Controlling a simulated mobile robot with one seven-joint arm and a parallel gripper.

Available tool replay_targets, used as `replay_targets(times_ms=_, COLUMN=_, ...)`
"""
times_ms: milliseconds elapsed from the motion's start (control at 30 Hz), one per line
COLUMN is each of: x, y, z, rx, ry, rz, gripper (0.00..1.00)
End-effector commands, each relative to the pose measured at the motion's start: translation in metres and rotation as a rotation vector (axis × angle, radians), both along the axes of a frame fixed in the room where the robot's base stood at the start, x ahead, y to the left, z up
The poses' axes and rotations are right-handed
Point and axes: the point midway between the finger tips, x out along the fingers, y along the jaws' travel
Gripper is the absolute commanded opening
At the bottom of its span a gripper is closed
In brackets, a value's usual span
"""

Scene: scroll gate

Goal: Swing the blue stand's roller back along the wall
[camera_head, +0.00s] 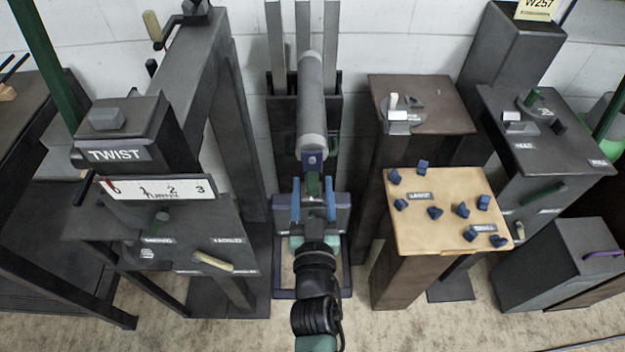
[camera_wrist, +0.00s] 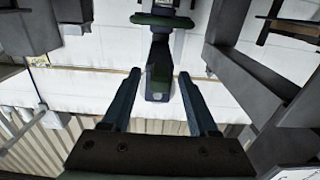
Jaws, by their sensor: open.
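The roller (camera_head: 312,95) is a grey cylinder in the middle of the head view. It points out from the wall towards me, with a paler band and a small blue end piece (camera_head: 312,160) at its near end. A dark bluish stand frame (camera_head: 346,278) shows low around my arm; most of it is hidden. My gripper (camera_head: 313,200) is open just in front of the roller's near end, its blue fingers apart. In the wrist view my gripper (camera_wrist: 160,75) has a dark arm with a rounded bluish tip (camera_wrist: 157,92) between its fingers, with gaps on both sides. I cannot tell any contact.
A dark stand labelled TWIST (camera_head: 118,155) with a number scale is close on the left. A tan-topped table (camera_head: 440,215) with several blue blocks and a brown pedestal (camera_head: 440,100) stand on the right. The white wall (camera_head: 390,35) is behind. Carpet shows in front.

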Motion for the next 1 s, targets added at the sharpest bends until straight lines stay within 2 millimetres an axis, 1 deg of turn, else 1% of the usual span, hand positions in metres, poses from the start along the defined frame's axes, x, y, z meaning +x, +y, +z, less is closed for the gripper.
replay_targets(times_ms=33, x=0.0056, y=0.0001, z=0.0009, rx=0.000, ry=-0.001, rz=0.000, gripper=0.60)
replay_targets(times_ms=100, x=0.0105, y=0.0002, z=0.0009, rx=0.000, ry=-0.001, rz=0.000, gripper=0.60)
replay_targets(times_ms=200, x=0.0140, y=0.0003, z=0.0002, rx=0.000, ry=0.000, rz=0.001, gripper=0.60)
replay_targets(times_ms=467, x=0.0150, y=0.0002, z=0.0001, rx=0.000, ry=0.000, rz=0.000, gripper=0.60)
replay_targets(times_ms=500, x=0.0150, y=0.0002, z=0.0001, rx=0.000, ry=0.000, rz=0.000, gripper=0.58)
replay_targets(times_ms=667, x=0.0148, y=0.0002, z=0.0001, rx=0.000, ry=0.000, rz=0.000, gripper=0.29)
replay_targets(times_ms=800, x=0.0147, y=0.0001, z=0.0001, rx=0.000, ry=0.000, rz=0.000, gripper=0.04)
replay_targets(times_ms=833, x=0.0147, y=0.0001, z=0.0001, rx=0.000, ry=0.000, rz=0.000, gripper=0.00)
replay_targets(times_ms=1000, x=0.0147, y=0.0001, z=0.0002, rx=0.000, ry=0.000, rz=0.000, gripper=0.00)
